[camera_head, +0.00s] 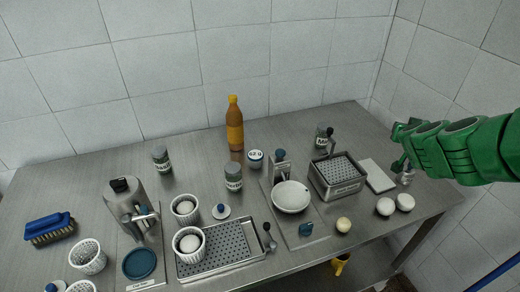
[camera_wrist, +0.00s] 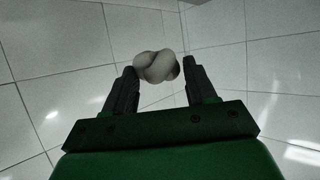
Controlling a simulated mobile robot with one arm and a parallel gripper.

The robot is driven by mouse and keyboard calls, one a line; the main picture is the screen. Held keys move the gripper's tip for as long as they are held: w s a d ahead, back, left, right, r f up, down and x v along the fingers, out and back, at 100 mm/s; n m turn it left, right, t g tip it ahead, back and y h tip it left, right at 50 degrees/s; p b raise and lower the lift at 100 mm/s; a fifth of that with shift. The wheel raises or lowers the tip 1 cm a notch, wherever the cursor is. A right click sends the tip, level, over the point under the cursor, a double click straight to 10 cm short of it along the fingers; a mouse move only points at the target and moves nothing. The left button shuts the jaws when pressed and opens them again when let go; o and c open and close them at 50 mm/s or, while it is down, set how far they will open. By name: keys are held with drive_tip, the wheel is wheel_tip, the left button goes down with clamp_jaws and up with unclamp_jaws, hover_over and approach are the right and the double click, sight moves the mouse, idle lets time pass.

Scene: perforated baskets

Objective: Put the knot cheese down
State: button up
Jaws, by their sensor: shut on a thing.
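The knot cheese (camera_wrist: 155,66), a pale twisted lump, sits between the two dark fingers of my gripper (camera_wrist: 160,76) in the wrist view. My gripper is shut on it, with tiled wall and no table surface behind it. In the head view my green arm reaches in from the right edge, over the right end of the steel table (camera_head: 340,262). I cannot clearly make out the fingers or the held cheese there.
Two white balls (camera_head: 385,206) (camera_head: 405,202) and a yellowish ball (camera_head: 343,225) lie at the table's right front. A white board (camera_head: 379,176) and perforated basket (camera_head: 338,178) stand behind. White cups (camera_head: 189,244), a perforated tray (camera_head: 232,252) and an orange bottle (camera_head: 234,130) crowd the left and middle.

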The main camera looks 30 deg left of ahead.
drive_tip(key=s+a+n+y, duration=0.1)
drive_tip(key=s+a, duration=0.2)
drive_tip(key=a, duration=1.2)
drive_tip(key=s+a+n+y, duration=0.1)
drive_tip(key=s+a, duration=0.1)
drive_tip(key=a, duration=1.4)
drive_tip(key=s+a+n+g+y, duration=0.1)
drive_tip(key=s+a+n+y, duration=0.1)
drive_tip(key=s+a, duration=1.7)
drive_tip(key=w+a+f, duration=0.3)
drive_tip(key=a+f, duration=0.1)
drive_tip(key=w+a+f, duration=0.3)
drive_tip(key=f, duration=0.2)
drive_tip(key=w+a+f, duration=0.4)
drive_tip(key=f, duration=0.1)
drive_tip(key=shift+w+a+f, duration=0.1)
drive_tip(key=shift+a, duration=0.2)
drive_tip(key=shift+w+a+f, duration=0.25)
drive_tip(key=shift+w+f, duration=0.05)
drive_tip(key=shift+f, duration=1.7)
